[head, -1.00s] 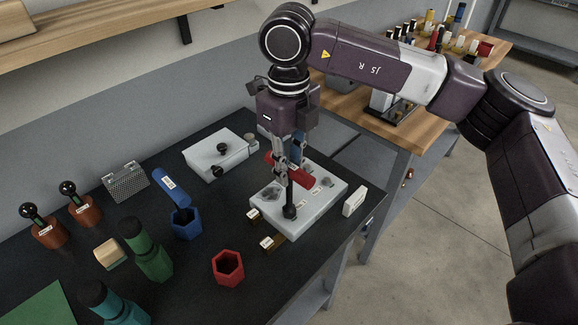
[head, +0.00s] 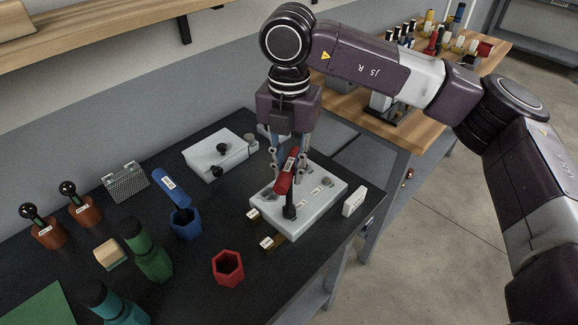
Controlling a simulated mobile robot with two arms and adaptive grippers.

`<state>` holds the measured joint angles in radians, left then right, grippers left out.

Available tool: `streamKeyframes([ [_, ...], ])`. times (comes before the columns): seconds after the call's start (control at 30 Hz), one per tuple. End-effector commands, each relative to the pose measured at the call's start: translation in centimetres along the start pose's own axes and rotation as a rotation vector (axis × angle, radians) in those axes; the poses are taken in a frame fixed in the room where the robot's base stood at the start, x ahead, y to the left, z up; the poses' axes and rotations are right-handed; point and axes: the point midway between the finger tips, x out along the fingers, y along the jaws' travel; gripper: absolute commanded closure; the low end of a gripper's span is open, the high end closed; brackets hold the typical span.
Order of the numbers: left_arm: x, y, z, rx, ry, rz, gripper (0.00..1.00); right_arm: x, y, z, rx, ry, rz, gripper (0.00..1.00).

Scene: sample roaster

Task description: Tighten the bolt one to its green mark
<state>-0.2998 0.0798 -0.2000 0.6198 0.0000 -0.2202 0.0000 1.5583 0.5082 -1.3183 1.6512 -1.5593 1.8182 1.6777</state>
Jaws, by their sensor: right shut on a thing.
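My right gripper (head: 287,170) points down over the pale fixture block (head: 318,204) and is shut on the red handle (head: 284,184) of a tool. The tool's dark shaft (head: 290,203) stands upright, with its lower end on the block's top near the front. The bolt under that end is hidden, and I cannot make out a green mark. Other dark round spots and small white labels show on the block's top. My left gripper is not in view.
A red hexagonal holder (head: 228,268) and a blue one (head: 186,223) stand left of the block. A white box (head: 221,154) is behind. A small white labelled piece (head: 354,202) stands on the right.

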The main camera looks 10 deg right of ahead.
Motion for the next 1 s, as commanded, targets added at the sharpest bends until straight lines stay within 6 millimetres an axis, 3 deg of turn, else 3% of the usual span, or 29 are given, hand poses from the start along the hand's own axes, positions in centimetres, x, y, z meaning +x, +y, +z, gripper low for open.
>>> streamKeyframes([
  [0.53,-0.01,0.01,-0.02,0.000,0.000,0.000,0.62,-0.08,-0.04,0.06,0.626,-0.001,0.003,1.00],
  [1.0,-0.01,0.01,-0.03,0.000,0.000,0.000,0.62,-0.07,-0.02,0.04,0.502,0.000,0.002,1.00],
])
